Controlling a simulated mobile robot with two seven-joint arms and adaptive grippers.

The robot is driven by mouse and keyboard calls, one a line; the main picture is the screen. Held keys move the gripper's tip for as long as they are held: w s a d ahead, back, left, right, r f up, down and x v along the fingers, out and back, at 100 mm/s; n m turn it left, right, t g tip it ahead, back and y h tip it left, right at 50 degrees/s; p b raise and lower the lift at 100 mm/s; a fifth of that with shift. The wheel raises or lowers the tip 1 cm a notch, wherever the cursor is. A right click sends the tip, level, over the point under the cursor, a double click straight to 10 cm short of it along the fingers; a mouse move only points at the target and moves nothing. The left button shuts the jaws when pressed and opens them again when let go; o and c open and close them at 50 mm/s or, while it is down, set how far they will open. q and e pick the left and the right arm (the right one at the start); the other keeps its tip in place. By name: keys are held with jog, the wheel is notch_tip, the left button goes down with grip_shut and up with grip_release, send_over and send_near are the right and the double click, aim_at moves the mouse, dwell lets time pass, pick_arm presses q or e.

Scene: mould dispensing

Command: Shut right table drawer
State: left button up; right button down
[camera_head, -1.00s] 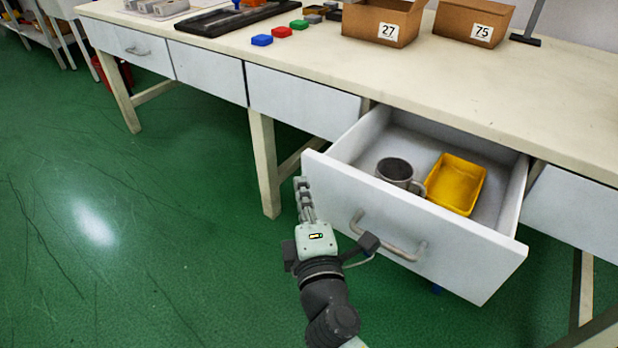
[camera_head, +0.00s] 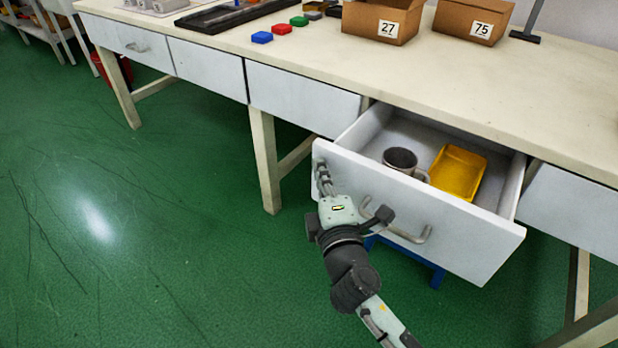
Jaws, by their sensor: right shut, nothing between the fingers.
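The right table drawer (camera_head: 455,229) stands partly pulled out from under the table, with a metal bar handle (camera_head: 410,236) on its white front. A grey mug (camera_head: 400,160) and a yellow tray (camera_head: 458,172) are inside it. My right gripper (camera_head: 322,172) is shut and empty. Its fingers are at the left part of the drawer front, seemingly against it; exact contact is hard to tell. My left gripper is not in view.
The long table (camera_head: 530,100) carries cardboard boxes marked 27 (camera_head: 375,22) and 75 (camera_head: 470,20), and small coloured blocks (camera_head: 281,30). Other drawers (camera_head: 300,98) along the table are shut. A blue stool-like object (camera_head: 437,276) shows under the drawer. Green floor is free at left.

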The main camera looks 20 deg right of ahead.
aim_at(369, 111)
jog(key=w+d, duration=0.2)
jog(key=w+d+p, duration=0.1)
jog(key=w+d, duration=0.1)
jog(key=d, duration=0.1)
jog(key=w+d, duration=0.1)
jog(key=d, duration=0.1)
jog(key=shift+w+d+r+p, duration=0.15)
jog(key=shift+w+d+p, duration=0.15)
jog(key=shift+w, duration=0.1)
jog(key=w+d, duration=0.4)
jog(key=d, duration=0.1)
jog(key=w+d, duration=0.2)
jog(key=shift+d, duration=0.35)
jog(key=shift+w+d, duration=0.45)
jog(key=shift+d, duration=0.05)
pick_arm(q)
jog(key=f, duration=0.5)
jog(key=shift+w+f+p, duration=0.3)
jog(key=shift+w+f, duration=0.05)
pick_arm(e)
jog(key=shift+d, duration=0.15)
jog(key=shift+w+d, duration=0.1)
jog(key=shift+d, duration=0.05)
